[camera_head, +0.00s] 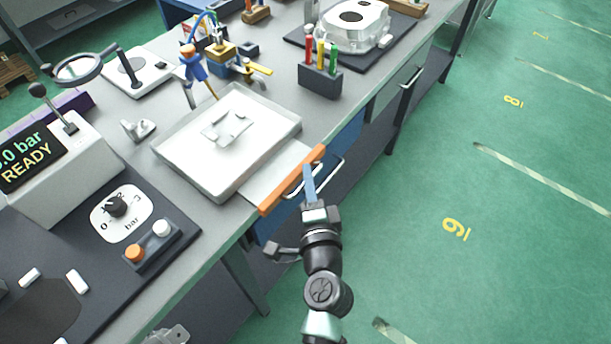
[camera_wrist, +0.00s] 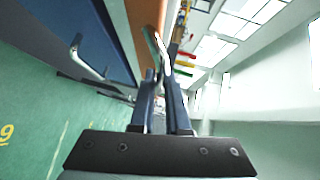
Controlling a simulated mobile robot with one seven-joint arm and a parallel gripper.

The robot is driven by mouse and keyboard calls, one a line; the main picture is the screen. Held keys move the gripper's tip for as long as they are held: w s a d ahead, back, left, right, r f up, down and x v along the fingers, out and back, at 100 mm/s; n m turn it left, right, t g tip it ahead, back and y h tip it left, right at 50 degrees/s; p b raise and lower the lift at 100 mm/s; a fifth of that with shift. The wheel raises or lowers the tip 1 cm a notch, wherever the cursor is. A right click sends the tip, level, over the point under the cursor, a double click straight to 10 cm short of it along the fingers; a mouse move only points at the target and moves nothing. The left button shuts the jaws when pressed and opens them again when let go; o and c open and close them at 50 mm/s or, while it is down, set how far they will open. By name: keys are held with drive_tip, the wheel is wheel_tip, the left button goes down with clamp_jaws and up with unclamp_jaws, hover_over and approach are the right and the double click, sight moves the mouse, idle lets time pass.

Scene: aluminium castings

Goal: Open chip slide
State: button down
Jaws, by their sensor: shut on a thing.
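The chip slide is a pale flat plate (camera_head: 272,178) with an orange front strip (camera_head: 265,210). The plate shows between the white tray (camera_head: 168,150) and the strip, at the bench's front edge. A thin, pale loop handle sits on the strip's outer side. My gripper (camera_head: 308,172) reaches the strip from the front, with its blue fingers at the handle. In the wrist view the fingers (camera_wrist: 164,75) are close together around a thin pale piece (camera_wrist: 161,48), seemingly the handle, beside the orange strip (camera_wrist: 143,30). The fingers partly hide the handle.
The white tray holds a small pale casting (camera_head: 228,128). A dark block with coloured-handled tools (camera_head: 321,80) stands behind it. A control panel with a dial (camera_head: 116,207) lies at the left. A drawer handle (camera_head: 411,78) juts from the bench front. Green floor at the right is open.

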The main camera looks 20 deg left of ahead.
drive_tip(key=c, duration=0.9)
unclamp_jaws()
drive_tip(key=shift+s, duration=0.1)
drive_tip(key=shift+b+v, duration=1.05)
drive_tip(key=shift+v, duration=5.35)
